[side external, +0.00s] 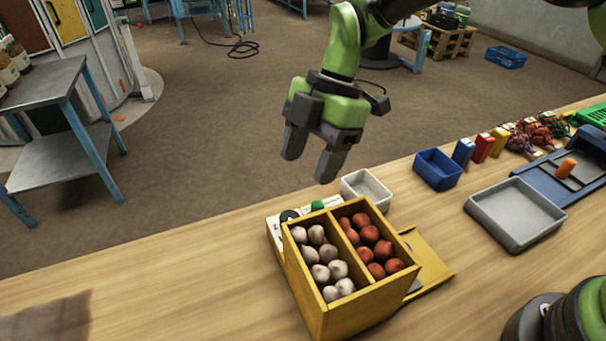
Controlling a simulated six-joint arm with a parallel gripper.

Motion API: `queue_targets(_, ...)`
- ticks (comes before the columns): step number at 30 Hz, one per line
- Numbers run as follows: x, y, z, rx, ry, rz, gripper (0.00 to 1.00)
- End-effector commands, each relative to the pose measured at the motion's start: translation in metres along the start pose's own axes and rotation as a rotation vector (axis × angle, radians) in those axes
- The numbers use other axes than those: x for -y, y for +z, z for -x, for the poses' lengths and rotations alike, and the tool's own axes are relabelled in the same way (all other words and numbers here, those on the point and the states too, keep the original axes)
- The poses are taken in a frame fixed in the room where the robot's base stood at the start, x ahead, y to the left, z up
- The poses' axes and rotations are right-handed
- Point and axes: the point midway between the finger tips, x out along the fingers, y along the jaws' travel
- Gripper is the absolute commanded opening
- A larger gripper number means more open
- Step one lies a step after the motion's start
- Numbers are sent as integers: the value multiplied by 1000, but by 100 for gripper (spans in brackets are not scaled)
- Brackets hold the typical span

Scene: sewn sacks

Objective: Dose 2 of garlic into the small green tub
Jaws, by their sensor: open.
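A yellow wooden box (345,308) has two compartments. The left one holds several white garlic bulbs (328,271), and the right one holds several reddish-brown onions (372,246). My gripper (309,167) is open and empty, pointing down above and behind the box, with its fingers apart. A green container (592,114) is partly in view at the far right edge; I cannot tell if it is the small green tub. No other green tub shows.
Behind the box are a pale panel with a green button (317,205) and a white tub (366,188). A yellow board (430,262) lies at its right. Further right are a blue tub (437,168), a grey tray (515,213) and netted sacks.

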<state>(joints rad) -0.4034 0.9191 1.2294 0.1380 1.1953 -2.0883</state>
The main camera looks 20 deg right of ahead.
Motion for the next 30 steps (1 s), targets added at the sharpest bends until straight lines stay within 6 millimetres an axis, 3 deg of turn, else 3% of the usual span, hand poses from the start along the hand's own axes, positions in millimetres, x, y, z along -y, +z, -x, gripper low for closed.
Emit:
queue_targets(11, 1, 6, -1, -32, -14, -5, 59)
queue_targets(16, 2, 30, -6, -243, -40, -11, 59)
queue_targets(21, 0, 40, -7, -386, -11, 5, 59)
queue_targets(25, 0, 33, -20, -397, -11, 11, 59)
queue_targets(30, 1, 21, -50, -395, -13, 11, 59)
